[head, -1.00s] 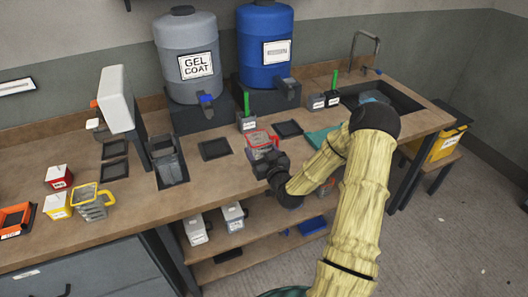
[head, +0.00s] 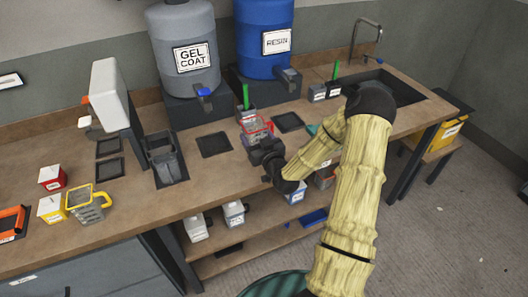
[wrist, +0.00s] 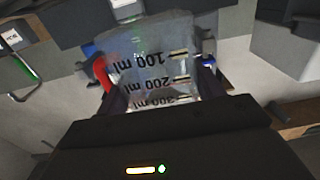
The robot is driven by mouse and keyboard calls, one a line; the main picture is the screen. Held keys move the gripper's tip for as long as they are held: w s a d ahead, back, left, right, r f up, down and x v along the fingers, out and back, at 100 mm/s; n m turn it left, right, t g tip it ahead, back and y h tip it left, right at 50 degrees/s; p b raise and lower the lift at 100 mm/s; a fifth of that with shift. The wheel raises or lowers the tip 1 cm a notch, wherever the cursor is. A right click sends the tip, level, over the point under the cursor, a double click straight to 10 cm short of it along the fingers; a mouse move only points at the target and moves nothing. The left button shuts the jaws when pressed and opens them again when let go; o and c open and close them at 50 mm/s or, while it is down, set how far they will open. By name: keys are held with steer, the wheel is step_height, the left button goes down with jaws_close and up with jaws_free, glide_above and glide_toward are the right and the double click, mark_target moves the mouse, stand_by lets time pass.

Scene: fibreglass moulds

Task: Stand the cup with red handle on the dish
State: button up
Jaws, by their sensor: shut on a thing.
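The cup with red handle (head: 257,126) is clear, with its red handle and rim showing in the head view. In the wrist view the clear cup (wrist: 155,72) fills the space between the fingers, with ml marks on its wall and the red handle at its left. My gripper (head: 262,145) is shut on the cup, over the bench right of centre. I cannot tell whether the cup touches the bench. Several flat dark square pieces lie on the bench, one left of the cup (head: 214,145) and one to its right (head: 288,122); I cannot tell which is the dish.
A cup with a yellow handle (head: 88,204) stands at the left. A grey container (head: 163,160) stands left of centre. Gel coat (head: 187,50) and resin (head: 265,40) tanks stand behind the cup. A small box with a green stick (head: 246,111) is close behind it. The sink (head: 385,88) is at the right.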

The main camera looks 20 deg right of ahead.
steer(key=f, duration=0.1)
steer(key=d+f, duration=0.1)
steer(key=f, duration=0.1)
steer(key=shift+f, duration=0.25)
steer(key=shift+w+d, duration=0.1)
steer(key=shift+f, duration=0.2)
steer(key=f, duration=0.2)
steer(key=f+p, duration=0.1)
steer(key=shift+d+h, duration=0.25)
steer(key=shift+h, duration=0.05)
steer(key=shift+a+f, duration=0.2)
steer(key=shift+f, duration=0.05)
steer(key=shift+a+f, duration=0.15)
steer(key=shift+a, duration=0.15)
